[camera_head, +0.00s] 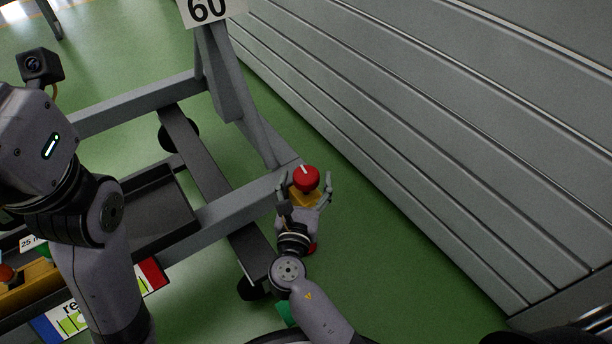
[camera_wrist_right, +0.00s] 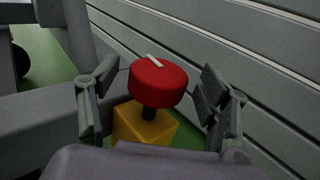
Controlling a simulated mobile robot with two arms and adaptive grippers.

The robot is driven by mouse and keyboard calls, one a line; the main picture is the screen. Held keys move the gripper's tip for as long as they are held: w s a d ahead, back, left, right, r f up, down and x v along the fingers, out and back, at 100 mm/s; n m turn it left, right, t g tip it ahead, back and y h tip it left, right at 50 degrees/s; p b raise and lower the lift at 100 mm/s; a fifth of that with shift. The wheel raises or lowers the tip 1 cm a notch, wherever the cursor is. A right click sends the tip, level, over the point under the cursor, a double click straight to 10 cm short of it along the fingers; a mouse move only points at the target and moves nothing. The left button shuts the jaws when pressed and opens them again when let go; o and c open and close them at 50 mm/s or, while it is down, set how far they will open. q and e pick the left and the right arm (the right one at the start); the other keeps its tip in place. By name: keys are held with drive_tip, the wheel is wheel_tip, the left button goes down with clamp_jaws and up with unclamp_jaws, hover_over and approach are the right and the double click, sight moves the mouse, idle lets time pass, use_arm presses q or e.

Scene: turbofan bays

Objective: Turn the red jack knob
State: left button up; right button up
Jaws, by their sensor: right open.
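The red jack knob (camera_head: 306,178) is round with a white mark on top. In the right wrist view the knob (camera_wrist_right: 158,82) sits on a short dark stem above a yellow block (camera_wrist_right: 143,127). My right gripper (camera_head: 308,192) is open, with one finger on each side of the knob. In the right wrist view both fingers of the right gripper (camera_wrist_right: 158,103) stand apart from the knob, with gaps on both sides. My left arm comes in at the left of the head view, but its gripper fingers do not show.
A grey steel stand (camera_head: 240,208) with a "60" sign (camera_head: 208,9) is left of the knob. A grey slatted wall (camera_head: 440,130) runs along the right. Green floor (camera_head: 375,245) is clear between them. A bin with labels (camera_head: 75,310) is at lower left.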

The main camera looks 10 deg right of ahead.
drive_tip(key=v, duration=1)
drive_tip(key=shift+s, duration=0.3)
drive_tip(key=shift+a, duration=0.1)
